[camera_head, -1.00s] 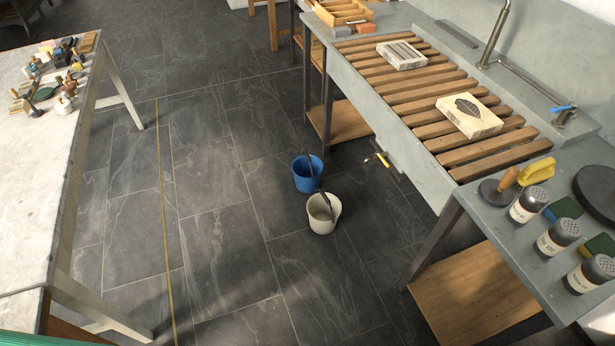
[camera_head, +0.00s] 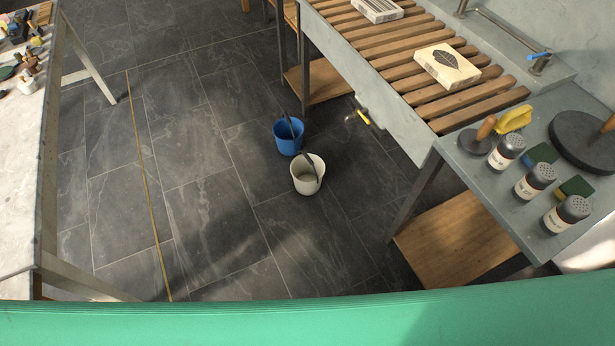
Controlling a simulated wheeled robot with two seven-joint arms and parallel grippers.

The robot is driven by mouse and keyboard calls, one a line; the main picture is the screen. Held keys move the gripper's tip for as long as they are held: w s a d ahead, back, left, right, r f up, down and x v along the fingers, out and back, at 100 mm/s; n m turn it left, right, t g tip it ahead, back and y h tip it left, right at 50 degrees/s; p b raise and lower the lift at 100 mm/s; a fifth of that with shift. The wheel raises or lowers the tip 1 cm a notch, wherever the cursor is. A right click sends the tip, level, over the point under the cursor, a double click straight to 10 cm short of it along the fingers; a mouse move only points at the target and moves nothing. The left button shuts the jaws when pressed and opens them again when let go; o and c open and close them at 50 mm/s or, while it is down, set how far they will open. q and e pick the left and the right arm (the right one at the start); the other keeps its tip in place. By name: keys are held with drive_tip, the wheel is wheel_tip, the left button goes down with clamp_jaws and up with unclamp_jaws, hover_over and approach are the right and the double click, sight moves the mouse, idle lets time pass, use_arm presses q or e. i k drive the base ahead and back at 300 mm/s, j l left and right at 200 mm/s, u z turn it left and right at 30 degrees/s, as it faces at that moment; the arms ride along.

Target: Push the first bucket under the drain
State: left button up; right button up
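Two buckets stand upright on the dark tiled floor, near the middle of the view. The blue bucket (camera_head: 284,143) is a little farther away, and the white bucket (camera_head: 303,187) is nearer and to its right. A dark handle-like stick leans in each. The drain looks to be the short pipe with a yellow part (camera_head: 362,117) under the front edge of the slatted sink (camera_head: 405,130), to the right of both buckets. Neither bucket is beneath it. Neither of my grippers shows in the view.
A green curved surface (camera_head: 300,318) fills the bottom edge, probably part of my body. A pale worktable (camera_head: 22,220) stands at left. The side table with shakers (camera_head: 482,205) and its low wooden shelf (camera_head: 455,240) stand at right. Floor between is clear, with a yellow line (camera_head: 148,190).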

sight(287, 131)
drive_tip(key=i+j+z, duration=0.3)
drive_tip(key=i+j, duration=0.3)
drive_tip(key=i, duration=0.2)
drive_tip(key=i+j+z, duration=0.3)
drive_tip(key=i+j, duration=0.45)
